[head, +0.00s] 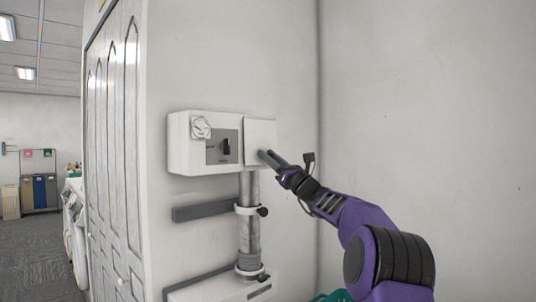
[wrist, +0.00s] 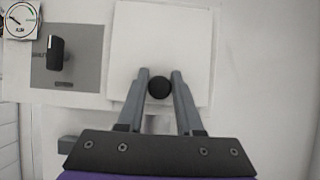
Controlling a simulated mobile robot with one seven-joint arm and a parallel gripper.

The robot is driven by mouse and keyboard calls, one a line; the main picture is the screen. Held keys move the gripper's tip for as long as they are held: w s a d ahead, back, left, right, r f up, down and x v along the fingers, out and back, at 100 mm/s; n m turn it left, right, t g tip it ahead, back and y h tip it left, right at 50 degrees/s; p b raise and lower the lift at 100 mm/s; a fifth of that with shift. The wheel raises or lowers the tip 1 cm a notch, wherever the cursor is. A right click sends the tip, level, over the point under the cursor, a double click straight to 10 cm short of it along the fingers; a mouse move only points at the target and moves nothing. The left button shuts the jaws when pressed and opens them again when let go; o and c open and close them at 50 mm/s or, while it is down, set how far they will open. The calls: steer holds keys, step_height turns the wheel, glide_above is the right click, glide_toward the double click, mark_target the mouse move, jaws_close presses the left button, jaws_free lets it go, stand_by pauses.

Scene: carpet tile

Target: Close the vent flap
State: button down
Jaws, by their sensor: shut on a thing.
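The vent flap (head: 261,135) is a plain white square panel at the right end of a white wall-mounted box (head: 180,143). In the wrist view the flap (wrist: 160,40) fills the upper middle, with a round black knob (wrist: 159,88) on its lower part. My gripper (head: 262,154) reaches in from the right in the head view. In the wrist view its two grey fingers (wrist: 160,76) lie on either side of the knob and are shut on it. My fingers hide the knob in the head view. I cannot tell how far the flap stands from the box.
The box carries a round gauge (head: 201,127) and a black switch (head: 227,147) on a grey plate, left of the flap. A grey pipe (head: 249,222) with clamps runs down below. A grey wall bar (head: 205,212) is beside it. The wall at right is bare.

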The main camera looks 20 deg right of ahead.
steer(key=shift+w+a+f, duration=0.3)
steer(key=shift+w+f, duration=0.2)
steer(key=shift+w, duration=0.05)
steer(key=shift+r, duration=0.1)
steer(key=c, duration=0.6)
jaws_free()
steer(key=shift+a, duration=0.1)
steer(key=shift+s+f, duration=0.1)
steer(key=shift+f, duration=0.2)
steer(key=r+b+v, duration=0.1)
steer(key=v, duration=1.6)
steer(key=shift+s+d+b, duration=0.25)
steer(key=shift+d+b, duration=0.1)
steer(key=shift+b, duration=0.05)
